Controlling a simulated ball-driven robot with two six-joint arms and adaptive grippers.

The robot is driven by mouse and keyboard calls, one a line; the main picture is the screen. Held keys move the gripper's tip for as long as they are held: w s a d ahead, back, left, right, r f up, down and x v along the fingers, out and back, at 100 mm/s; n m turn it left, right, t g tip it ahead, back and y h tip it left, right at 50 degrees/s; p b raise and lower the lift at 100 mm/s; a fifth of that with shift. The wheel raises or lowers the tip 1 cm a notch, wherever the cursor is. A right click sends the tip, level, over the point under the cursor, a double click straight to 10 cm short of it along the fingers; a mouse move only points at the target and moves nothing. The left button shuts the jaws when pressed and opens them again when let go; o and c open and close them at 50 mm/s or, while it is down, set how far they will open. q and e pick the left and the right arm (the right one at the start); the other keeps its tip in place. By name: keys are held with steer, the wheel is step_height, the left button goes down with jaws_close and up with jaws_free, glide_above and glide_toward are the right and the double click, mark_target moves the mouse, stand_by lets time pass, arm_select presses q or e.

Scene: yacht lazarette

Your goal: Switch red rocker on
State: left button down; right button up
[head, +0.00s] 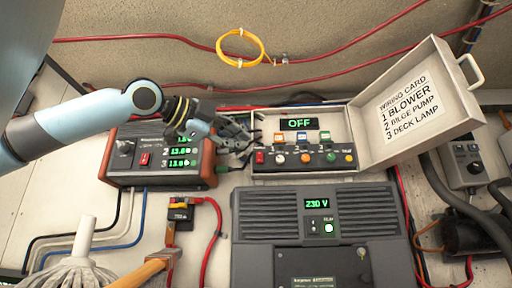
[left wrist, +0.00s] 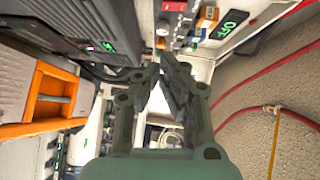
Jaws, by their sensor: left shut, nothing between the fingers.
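A red rocker (head: 259,157) sits at the left end of the front strip in the open white box; a red part also shows at the top of the left wrist view (left wrist: 174,6). Another red switch (head: 145,159) is on the wood-sided power unit (head: 200,175). I cannot tell either switch's position from its shape. The green display (head: 299,124) in the box reads OFF. My left gripper (head: 252,132) is shut and empty, above and left of the box's red rocker, apparently apart from it. Its fingertips show in the left wrist view (left wrist: 163,62). My right gripper is not in view.
The box's open lid (head: 420,100) carries a wiring card listing blower, bilge pump and deck lamp. Several coloured knobs line the strip right of the red rocker. A grey 230 V unit (head: 270,225) stands in front. A mop (head: 75,265) is at lower left.

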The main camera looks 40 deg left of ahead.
mark_target(260, 157)
arm_select(q)
steer(key=w+p, duration=0.2)
steer(key=w+a+p, duration=0.1)
steer(key=w+p, duration=0.1)
steer(key=w, duration=0.1)
steer(key=w+a+p, duration=0.1)
steer(key=w+p, duration=0.1)
steer(key=w, duration=0.1)
steer(key=shift+f, duration=0.4)
steer(key=shift+w+a+f+p, duration=0.15)
steer(key=shift+w+a+p, duration=0.1)
steer(key=shift+p, duration=0.05)
